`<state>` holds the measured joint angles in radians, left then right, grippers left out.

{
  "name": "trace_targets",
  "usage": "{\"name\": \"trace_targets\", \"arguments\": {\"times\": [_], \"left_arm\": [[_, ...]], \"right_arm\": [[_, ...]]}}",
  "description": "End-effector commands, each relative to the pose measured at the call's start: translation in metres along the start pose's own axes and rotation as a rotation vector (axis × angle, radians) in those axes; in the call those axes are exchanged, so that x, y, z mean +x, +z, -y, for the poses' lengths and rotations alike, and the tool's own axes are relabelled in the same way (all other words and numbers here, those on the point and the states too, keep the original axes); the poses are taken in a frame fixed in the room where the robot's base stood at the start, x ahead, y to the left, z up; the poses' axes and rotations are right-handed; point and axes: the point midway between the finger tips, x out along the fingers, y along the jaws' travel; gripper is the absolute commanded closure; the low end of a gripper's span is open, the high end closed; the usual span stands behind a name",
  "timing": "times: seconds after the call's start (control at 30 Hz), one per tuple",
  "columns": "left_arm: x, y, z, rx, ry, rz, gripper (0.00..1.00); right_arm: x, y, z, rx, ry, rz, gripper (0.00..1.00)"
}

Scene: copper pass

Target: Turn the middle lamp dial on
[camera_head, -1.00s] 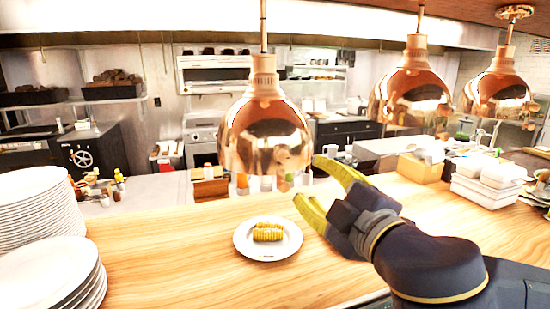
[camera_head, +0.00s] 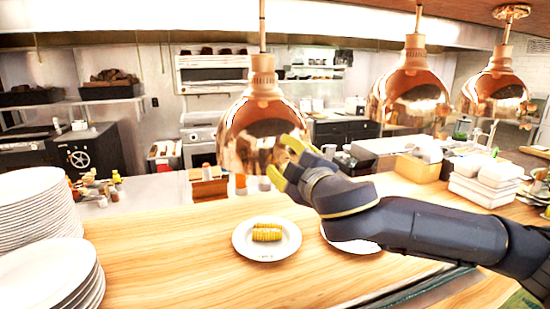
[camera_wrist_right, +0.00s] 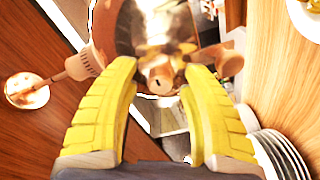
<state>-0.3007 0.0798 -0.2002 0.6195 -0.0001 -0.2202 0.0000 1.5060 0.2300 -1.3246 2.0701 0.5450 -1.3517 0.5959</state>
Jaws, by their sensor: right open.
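Three copper heat lamps hang in a row over the wooden counter. My right gripper (camera_head: 282,160) is at the lower right side of the nearest, leftmost visible lamp (camera_head: 262,120), its yellow fingers overlapping the shade. The second lamp (camera_head: 411,90) and third lamp (camera_head: 496,88) hang farther right, apart from the gripper. In the right wrist view the gripper (camera_wrist_right: 158,70) is open. A small copper dial (camera_wrist_right: 158,84) shows between its fingertips, in front of a copper shade (camera_wrist_right: 130,30). I cannot tell whether the fingers touch the dial. My left gripper is out of view.
A plate with corn (camera_head: 266,250) sits on the counter (camera_head: 190,270) below the lamp. Another plate (camera_head: 352,246) is partly hidden by my right arm. Stacked plates (camera_head: 45,280) stand at left. White containers (camera_head: 488,185) stand at right. The counter's middle left is clear.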

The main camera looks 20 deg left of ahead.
Motion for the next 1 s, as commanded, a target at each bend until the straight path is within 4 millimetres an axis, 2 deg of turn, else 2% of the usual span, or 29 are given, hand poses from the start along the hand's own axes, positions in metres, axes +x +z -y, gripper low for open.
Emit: {"name": "trace_targets", "arguments": {"times": [0.4, 0.8, 1.0], "left_arm": [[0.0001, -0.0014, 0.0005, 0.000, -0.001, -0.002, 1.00], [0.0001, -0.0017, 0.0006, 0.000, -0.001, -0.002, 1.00], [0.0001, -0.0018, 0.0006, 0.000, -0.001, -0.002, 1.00]], "right_arm": [[0.0017, 0.0019, -0.0008, 0.000, 0.002, 0.003, 0.55], [0.0017, 0.0019, -0.0007, 0.000, 0.001, 0.003, 1.00], [0.0017, 0.0021, -0.0007, -0.001, 0.001, 0.004, 1.00]]}}
